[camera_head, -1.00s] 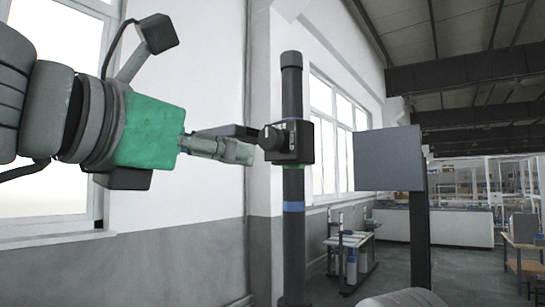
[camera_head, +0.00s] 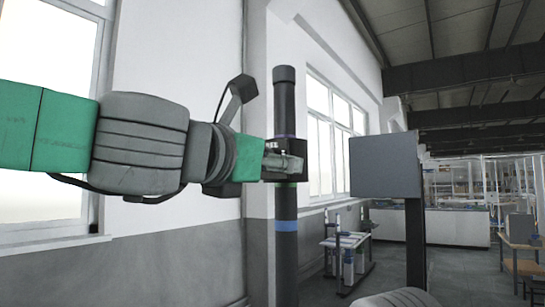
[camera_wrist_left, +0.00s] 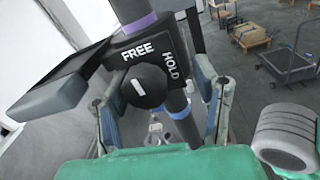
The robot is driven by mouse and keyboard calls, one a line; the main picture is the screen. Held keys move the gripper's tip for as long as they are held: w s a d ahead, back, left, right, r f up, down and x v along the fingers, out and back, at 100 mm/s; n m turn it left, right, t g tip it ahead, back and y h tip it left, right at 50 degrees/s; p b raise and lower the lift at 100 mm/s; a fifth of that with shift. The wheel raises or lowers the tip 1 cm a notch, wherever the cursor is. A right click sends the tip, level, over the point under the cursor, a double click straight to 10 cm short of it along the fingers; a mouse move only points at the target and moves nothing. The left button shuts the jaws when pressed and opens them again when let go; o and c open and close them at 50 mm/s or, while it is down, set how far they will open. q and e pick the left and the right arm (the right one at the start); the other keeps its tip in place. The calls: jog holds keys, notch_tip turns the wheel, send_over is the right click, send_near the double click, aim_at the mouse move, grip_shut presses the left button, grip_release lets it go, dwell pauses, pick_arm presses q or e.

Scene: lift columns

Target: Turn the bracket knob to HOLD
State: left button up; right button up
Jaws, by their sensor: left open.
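A dark bracket (camera_head: 304,150) sits on an upright column (camera_head: 285,105), and in the left wrist view the bracket (camera_wrist_left: 176,40) carries the white words FREE on top and HOLD on the right. Its round black knob (camera_wrist_left: 150,92) has a white mark that points up toward FREE. My left gripper (camera_head: 288,163) is at the bracket in the head view and hides the knob there. In the left wrist view my left gripper (camera_wrist_left: 157,98) is open, with one finger on each side of the knob. I cannot tell whether they touch it. My right gripper is not in view.
A grey panel on a post (camera_head: 384,165) stands right of the column. A wall with windows (camera_head: 180,100) is behind my left arm. Work tables (camera_head: 345,240) and a long counter (camera_head: 455,227) stand farther back. A cart (camera_wrist_left: 285,62) shows in the left wrist view.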

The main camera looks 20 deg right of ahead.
pick_arm(q)
jog(key=shift+w+a+r, duration=0.1)
jog(key=shift+w+a, duration=0.05)
jog(key=shift+a, duration=0.55)
jog(key=shift+w+a, duration=0.1)
jog(key=shift+a, duration=0.65)
jog(key=c, duration=0.5)
jog(key=shift+s+d, duration=0.15)
jog(key=shift+d, duration=0.05)
jog(key=c, duration=0.7)
jog(key=shift+o, duration=0.4)
jog(key=shift+s+d+r, duration=0.15)
jog(key=shift+s+d, duration=0.1)
jog(key=shift+d, duration=0.1)
jog(key=shift+w+d, duration=0.1)
jog(key=shift+w, duration=0.2)
jog(key=shift+c, duration=0.2)
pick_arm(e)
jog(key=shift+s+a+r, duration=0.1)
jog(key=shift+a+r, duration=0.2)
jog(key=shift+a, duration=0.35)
